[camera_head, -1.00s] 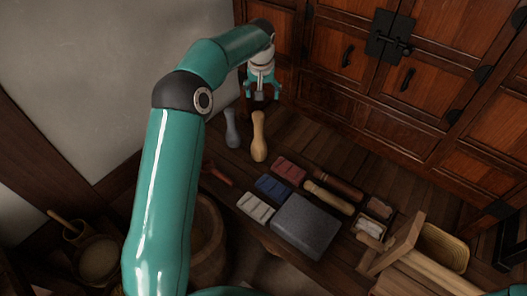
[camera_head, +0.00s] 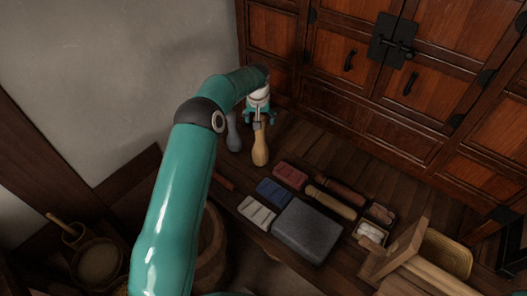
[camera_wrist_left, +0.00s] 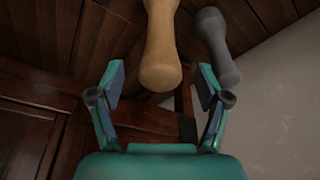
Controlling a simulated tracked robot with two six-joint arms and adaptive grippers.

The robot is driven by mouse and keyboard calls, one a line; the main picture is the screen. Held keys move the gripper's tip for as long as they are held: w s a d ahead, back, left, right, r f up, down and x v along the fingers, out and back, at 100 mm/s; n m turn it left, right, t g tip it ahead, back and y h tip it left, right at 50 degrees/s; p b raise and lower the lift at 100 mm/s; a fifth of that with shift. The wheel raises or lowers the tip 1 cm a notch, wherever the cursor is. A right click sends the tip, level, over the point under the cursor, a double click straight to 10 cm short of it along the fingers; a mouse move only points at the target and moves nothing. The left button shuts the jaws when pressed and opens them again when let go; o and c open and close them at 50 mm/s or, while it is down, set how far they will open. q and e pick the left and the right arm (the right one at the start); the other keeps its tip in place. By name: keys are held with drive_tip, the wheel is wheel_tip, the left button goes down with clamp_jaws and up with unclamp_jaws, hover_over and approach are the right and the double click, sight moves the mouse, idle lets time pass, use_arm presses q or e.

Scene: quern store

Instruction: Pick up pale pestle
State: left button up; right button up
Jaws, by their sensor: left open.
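The pale pestle (camera_head: 260,150) stands upright on the dark wooden bench, wide end down. My left gripper (camera_head: 259,122) is open just above and around its top in the head view, hiding the tip. In the left wrist view the pale pestle (camera_wrist_left: 162,50) reaches down between the open fingers of the left gripper (camera_wrist_left: 162,85), apart from both. A grey pestle (camera_head: 233,133) stands just left of the pale one; it also shows in the left wrist view (camera_wrist_left: 217,45), behind the right-hand finger. My right gripper is not in view.
A grey stone block (camera_head: 307,231), a red block (camera_head: 290,176), a blue block (camera_head: 274,192), a pale block (camera_head: 257,213) and wooden rollers (camera_head: 331,203) lie to the right and front. A wooden cabinet (camera_head: 340,75) stands behind.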

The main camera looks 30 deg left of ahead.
sight(260, 141)
use_arm(q)
drive_tip(key=x, duration=0.3)
drive_tip(key=shift+a+f, duration=0.1)
drive_tip(key=shift+f, duration=0.3)
clamp_jaws()
drive_tip(key=shift+w+r, duration=0.1)
drive_tip(key=shift+r, duration=0.05)
